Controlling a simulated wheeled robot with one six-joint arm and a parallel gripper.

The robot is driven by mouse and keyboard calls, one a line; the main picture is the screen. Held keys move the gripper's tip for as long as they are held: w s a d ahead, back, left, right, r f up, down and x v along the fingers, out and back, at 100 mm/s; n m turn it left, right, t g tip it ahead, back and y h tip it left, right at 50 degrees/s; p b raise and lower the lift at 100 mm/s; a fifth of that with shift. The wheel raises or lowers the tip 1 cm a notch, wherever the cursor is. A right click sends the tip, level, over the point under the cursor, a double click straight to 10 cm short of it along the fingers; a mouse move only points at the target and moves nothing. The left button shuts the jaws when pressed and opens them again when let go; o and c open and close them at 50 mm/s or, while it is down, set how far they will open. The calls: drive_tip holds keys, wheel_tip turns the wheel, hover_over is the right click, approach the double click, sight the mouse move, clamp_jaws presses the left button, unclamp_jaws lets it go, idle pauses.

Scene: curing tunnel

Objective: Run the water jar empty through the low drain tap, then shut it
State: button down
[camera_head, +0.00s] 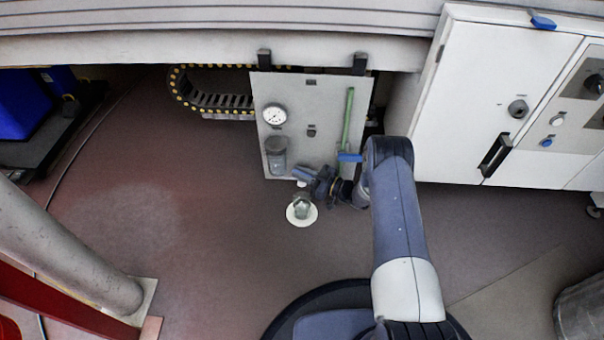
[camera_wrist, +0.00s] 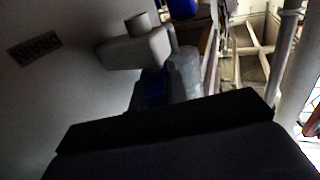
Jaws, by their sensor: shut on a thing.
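The water jar (camera_head: 277,157), a grey see-through bowl, hangs on the lower left of the grey panel, below a round gauge. Its water level cannot be made out. My gripper (camera_head: 311,180) is low at the panel's bottom edge, right of the jar. In the wrist view, a light grey tap body (camera_wrist: 135,47) stands out beside a DRAIN label (camera_wrist: 34,48). A blue handle (camera_wrist: 154,88) shows just beyond my black gripper finger (camera_wrist: 165,125), which hides most of the grip. My gripper appears shut on this handle. Whether the tap runs is not visible.
A clear glass vessel (camera_head: 301,205) stands on a white disc (camera_head: 292,219) below the panel. A blue lever (camera_head: 349,157) and green pipe (camera_head: 348,115) are on the panel's right. A white cabinet (camera_head: 490,90) stands at right.

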drive_tip(key=shift+n+g+y, duration=0.5)
drive_tip(key=shift+n+g, duration=0.3)
drive_tip(key=shift+g, duration=0.4)
drive_tip(key=c, duration=1.4)
unclamp_jaws()
drive_tip(key=p+v, duration=0.3)
drive_tip(key=v, duration=0.7)
drive_tip(key=shift+d, duration=0.45)
drive_tip(key=shift+c, duration=0.6)
